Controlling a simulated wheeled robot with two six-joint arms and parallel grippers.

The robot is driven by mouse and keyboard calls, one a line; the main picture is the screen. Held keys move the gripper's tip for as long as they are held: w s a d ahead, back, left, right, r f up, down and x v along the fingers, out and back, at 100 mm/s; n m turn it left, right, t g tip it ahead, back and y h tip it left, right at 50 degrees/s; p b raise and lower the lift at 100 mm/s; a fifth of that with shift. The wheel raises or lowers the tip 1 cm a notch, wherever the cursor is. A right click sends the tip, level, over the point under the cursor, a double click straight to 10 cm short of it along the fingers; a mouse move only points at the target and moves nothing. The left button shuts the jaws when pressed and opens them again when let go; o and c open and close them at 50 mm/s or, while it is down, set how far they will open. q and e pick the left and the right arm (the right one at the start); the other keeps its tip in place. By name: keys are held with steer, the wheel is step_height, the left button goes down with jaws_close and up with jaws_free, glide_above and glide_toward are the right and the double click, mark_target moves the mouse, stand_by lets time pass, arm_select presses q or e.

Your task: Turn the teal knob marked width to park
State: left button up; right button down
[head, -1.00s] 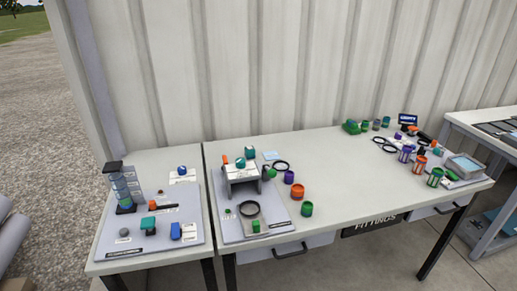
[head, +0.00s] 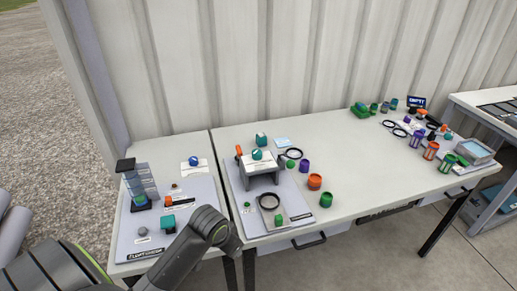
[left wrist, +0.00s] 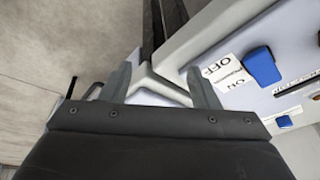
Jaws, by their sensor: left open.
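A teal knob (head: 257,154) sits on top of a grey raised stand (head: 262,170) on the middle board. My right gripper is not in view.
A blue switch (left wrist: 263,66) with an OFF/ON label is beside my left gripper.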

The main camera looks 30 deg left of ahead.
arm_select(q)
steer(key=w+r, duration=0.1)
steer(key=w, duration=0.1)
steer(key=w+a+r, duration=0.1)
steer(key=w, duration=0.2)
steer(key=w+a+r, duration=0.1)
steer(key=w+r, duration=0.1)
steer(key=w, duration=0.1)
steer(key=w+a+r, duration=0.3)
steer(key=w+r, duration=0.2)
steer(key=w, duration=0.1)
steer(key=n, duration=0.2)
glide_toward(257, 151)
steer(key=shift+t, duration=0.4)
steer(key=x, duration=0.3)
steer(key=p+x, duration=0.1)
steer(key=x, duration=0.4)
steer(key=shift+s+f+p, duration=0.2)
steer(key=shift+f+p, duration=0.2)
steer(key=shift+f, duration=0.1)
